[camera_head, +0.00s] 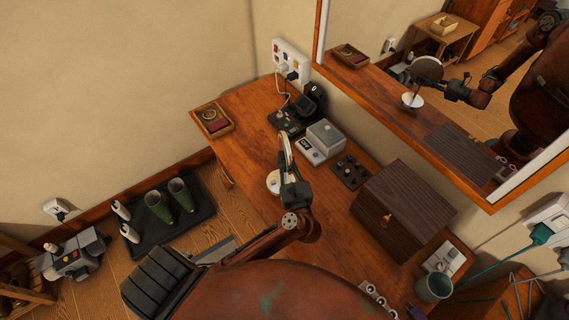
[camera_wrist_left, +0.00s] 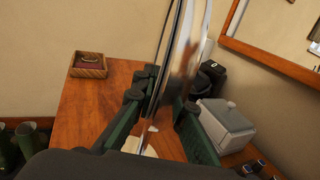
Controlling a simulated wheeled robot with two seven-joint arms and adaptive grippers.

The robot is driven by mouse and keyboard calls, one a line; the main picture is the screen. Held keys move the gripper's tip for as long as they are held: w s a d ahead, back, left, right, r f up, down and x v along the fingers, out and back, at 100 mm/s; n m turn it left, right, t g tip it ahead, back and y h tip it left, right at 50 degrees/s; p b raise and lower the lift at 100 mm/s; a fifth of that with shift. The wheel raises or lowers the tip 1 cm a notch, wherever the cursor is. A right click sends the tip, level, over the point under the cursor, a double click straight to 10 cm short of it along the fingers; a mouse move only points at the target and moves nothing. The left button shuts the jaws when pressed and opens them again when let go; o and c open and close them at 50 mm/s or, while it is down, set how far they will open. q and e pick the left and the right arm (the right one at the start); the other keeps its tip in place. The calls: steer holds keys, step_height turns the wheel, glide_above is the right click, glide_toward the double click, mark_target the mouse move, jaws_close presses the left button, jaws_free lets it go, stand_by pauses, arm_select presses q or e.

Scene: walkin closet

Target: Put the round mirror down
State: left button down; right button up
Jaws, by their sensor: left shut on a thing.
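The round mirror (camera_head: 286,152) is seen nearly edge-on in the head view, upright over the wooden dresser top (camera_head: 245,125). Its pale round base (camera_head: 273,182) shows just left of my left gripper (camera_head: 289,178). In the left wrist view, the mirror (camera_wrist_left: 182,55) rises between the green fingers of my left gripper (camera_wrist_left: 164,112), which are shut on it. Its pale base (camera_wrist_left: 138,144) shows below, partly hidden by the gripper. I cannot tell whether the base touches the wood. My right gripper is not directly in view.
A small wooden tray (camera_head: 212,119) lies at the dresser's far left corner. A grey box (camera_head: 326,137), a dark pad with black items (camera_head: 290,121) and a dark wooden box (camera_head: 403,209) stand to the right. A wall mirror (camera_head: 440,100) hangs behind. Bare wood lies left of the gripper.

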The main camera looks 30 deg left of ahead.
arm_select(q)
steer(key=shift+w+a+f, duration=0.25)
steer(key=shift+f, duration=0.05)
steer(key=f, duration=0.3)
steer(key=shift+w+a, duration=0.2)
steer(key=shift+f, duration=0.25)
steer(key=shift+f+b, duration=0.2)
steer(key=shift+b, duration=0.15)
steer(key=c, duration=2)
jaws_free()
steer(key=shift+s, duration=0.1)
steer(key=shift+o, duration=0.2)
steer(key=shift+r, duration=0.2)
steer(key=v, duration=1.2)
